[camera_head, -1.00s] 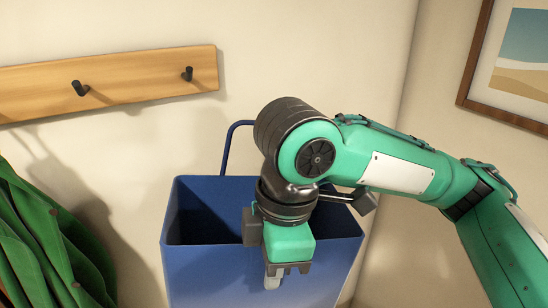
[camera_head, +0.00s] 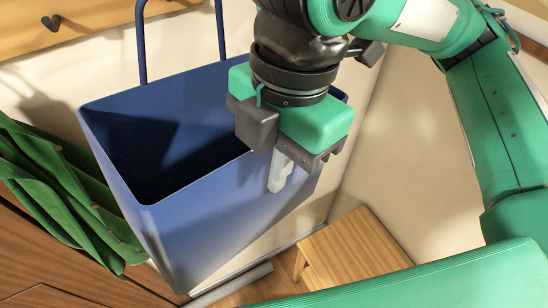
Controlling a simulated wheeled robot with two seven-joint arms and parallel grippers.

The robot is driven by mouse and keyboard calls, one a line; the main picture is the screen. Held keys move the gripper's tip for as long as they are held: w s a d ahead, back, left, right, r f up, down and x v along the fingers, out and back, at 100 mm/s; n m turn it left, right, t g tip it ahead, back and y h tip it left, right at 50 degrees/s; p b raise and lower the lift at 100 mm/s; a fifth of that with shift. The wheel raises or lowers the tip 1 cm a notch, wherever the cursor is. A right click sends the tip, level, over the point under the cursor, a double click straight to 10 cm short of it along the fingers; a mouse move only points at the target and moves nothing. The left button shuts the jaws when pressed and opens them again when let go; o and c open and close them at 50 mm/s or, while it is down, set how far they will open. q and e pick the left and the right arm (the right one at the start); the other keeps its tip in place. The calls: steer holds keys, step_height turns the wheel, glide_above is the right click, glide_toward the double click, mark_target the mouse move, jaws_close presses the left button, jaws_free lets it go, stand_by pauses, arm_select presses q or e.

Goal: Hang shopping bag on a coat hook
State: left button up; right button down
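The blue shopping bag (camera_head: 235,215) is open at the top and hangs tilted in the middle left, near the wall. My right gripper (camera_head: 279,172) points down at the bag's front rim. One pale finger lies against the outside of the front wall; the other is hidden, and the gripper appears shut on this wall. A dark coat hook (camera_head: 51,23) on the wooden rail (camera_head: 90,14) shows at the top left, apart from the bag. My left gripper is out of view.
A green coat (camera_head: 60,185) hangs at the left, close to the bag's left side. A small wooden stool (camera_head: 352,250) stands below, right of the bag. The wall right of the bag is bare.

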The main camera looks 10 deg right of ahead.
steer(key=w+a+f+p, duration=0.1)
steer(key=w, duration=0.4)
steer(key=w+a+f+p, duration=0.1)
steer(key=w+a+f, duration=0.1)
steer(key=w, duration=0.4)
steer(key=shift+a+p, duration=0.25)
steer(key=shift+p, duration=0.05)
stand_by(1.0)
stand_by(0.4)
steer(key=c, duration=1.6)
jaws_free()
steer(key=shift+o, duration=0.2)
